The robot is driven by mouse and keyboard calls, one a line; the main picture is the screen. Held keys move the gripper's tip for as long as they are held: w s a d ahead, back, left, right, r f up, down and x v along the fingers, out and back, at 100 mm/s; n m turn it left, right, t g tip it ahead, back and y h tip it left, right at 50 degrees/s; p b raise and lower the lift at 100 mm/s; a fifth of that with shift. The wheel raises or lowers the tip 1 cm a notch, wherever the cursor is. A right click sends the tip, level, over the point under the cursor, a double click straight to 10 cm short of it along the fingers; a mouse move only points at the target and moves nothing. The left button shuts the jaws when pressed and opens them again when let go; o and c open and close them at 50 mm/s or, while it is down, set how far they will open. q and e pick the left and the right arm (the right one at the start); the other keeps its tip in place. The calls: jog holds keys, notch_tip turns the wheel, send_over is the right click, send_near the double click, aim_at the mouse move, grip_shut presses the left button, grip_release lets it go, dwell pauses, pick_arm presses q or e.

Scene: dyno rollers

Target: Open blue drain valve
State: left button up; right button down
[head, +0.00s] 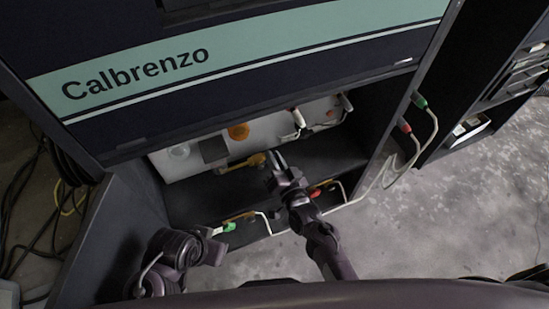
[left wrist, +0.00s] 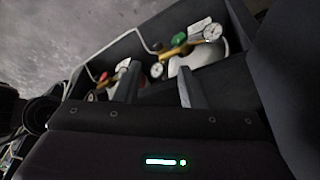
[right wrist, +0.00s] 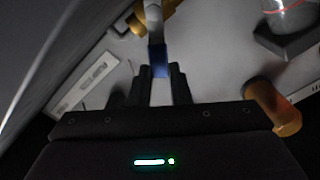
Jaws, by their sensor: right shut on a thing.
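The blue drain valve shows in the right wrist view as a small blue handle (right wrist: 159,66) on a pale stem. It sits between the fingertips of my right gripper (right wrist: 161,80), which is shut on it. In the head view my right gripper (head: 276,165) reaches into the dark recess under the Calbrenzo panel, beside a yellow fitting (head: 247,163). I cannot make out the blue handle there. My left gripper (left wrist: 160,88) has its fingers apart with nothing held between them, in front of an open dark bin.
The bin holds gauges (left wrist: 212,32), a green-handled valve (left wrist: 180,39) and white cylinders. An orange knob (head: 238,131) is on the pale back panel. Red (head: 405,126) and green (head: 419,100) connectors with white hoses hang at the right. The floor there is clear.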

jog(key=c, duration=1.3)
grip_release()
jog(key=shift+c, duration=0.2)
